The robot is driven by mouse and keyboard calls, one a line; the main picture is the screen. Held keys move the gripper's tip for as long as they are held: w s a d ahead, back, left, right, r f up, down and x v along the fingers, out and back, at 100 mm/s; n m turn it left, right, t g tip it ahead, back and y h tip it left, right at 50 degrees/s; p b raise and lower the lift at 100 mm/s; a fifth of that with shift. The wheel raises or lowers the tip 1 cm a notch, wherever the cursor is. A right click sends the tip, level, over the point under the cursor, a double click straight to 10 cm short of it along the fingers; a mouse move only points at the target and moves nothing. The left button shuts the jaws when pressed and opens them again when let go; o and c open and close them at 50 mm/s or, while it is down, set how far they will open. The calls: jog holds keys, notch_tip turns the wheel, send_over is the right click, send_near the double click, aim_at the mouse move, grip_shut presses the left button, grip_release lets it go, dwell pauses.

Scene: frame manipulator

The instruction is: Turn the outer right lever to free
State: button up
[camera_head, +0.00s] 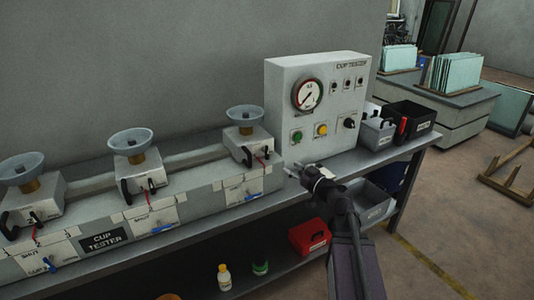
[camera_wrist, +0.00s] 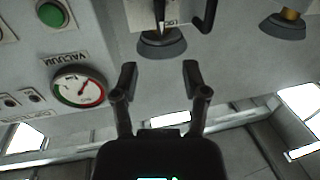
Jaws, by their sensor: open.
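The cup tester (camera_head: 104,240) is a long grey bench unit with three cup stations. The right station (camera_head: 246,141) has a grey cup (camera_head: 245,114), a black handle (camera_head: 241,155), a red lever (camera_head: 262,160) and a blue handle (camera_head: 250,198) at a white label. Which one the task calls the outer right lever, and its setting, I cannot tell. My gripper (camera_head: 292,166) is open and empty, just right of this station and apart from it. In the wrist view its two fingers (camera_wrist: 158,78) point at the unit, with a cup (camera_wrist: 162,44) and a black handle (camera_wrist: 206,18) beyond them.
The control box (camera_head: 285,87) with a round gauge (camera_head: 307,95) and buttons stands behind my gripper. Bins (camera_head: 376,132) stand on the bench to its right. A red box (camera_head: 309,236) and bottles (camera_head: 224,277) sit on the lower shelf.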

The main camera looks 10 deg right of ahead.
aim_at(268, 154)
jog(key=x, duration=1.3)
jog(key=shift+a, duration=0.15)
grip_shut()
